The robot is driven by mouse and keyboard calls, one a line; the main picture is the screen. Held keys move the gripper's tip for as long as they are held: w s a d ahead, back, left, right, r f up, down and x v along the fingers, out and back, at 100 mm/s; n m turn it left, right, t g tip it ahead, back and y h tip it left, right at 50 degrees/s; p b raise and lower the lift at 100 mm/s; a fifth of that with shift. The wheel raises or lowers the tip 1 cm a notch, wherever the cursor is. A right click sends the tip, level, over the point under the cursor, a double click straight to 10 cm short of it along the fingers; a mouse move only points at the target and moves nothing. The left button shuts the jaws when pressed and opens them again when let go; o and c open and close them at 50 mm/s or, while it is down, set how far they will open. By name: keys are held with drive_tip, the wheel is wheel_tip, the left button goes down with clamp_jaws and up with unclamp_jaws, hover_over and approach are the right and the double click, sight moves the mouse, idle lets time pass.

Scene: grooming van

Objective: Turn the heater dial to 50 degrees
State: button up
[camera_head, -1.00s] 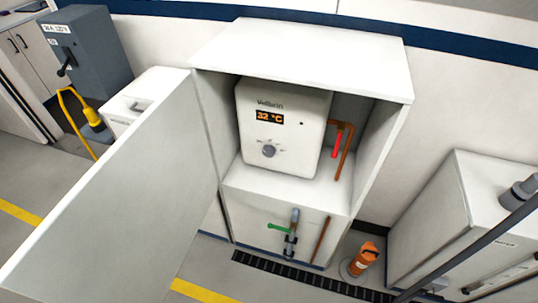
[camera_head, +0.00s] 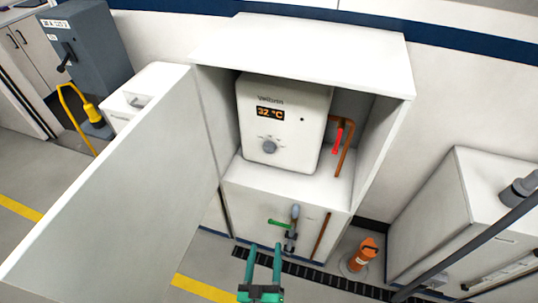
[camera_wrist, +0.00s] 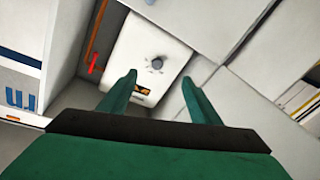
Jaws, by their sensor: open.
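The heater (camera_head: 285,122) is a white box inside an open white cabinet (camera_head: 300,48). Its display (camera_head: 270,114) reads 32 °C in orange. The round grey dial (camera_head: 269,146) sits below the display. In the wrist view the heater (camera_wrist: 165,45) appears upside down, with the dial (camera_wrist: 157,63) ahead of my fingers and its display partly behind the left finger. My gripper (camera_head: 263,255) is green, open and empty. It shows low in the head view, below the dial and apart from it. It also shows in the wrist view (camera_wrist: 160,85).
The cabinet door (camera_head: 120,190) stands open on the left. A red-handled valve (camera_head: 338,140) on copper pipe is right of the heater. A green-handled valve (camera_head: 280,223) is below.

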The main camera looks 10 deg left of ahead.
drive_tip(key=w+a+r+n+t+y, duration=0.1)
drive_tip(key=w+a+n, duration=0.15)
drive_tip(key=w, duration=1.05)
drive_tip(key=n+t+y, duration=0.1)
drive_tip(key=n, duration=0.4)
approach(269, 150)
drive_tip(key=shift+m, duration=0.25)
drive_tip(key=x, duration=0.8)
drive_tip(key=c, duration=1)
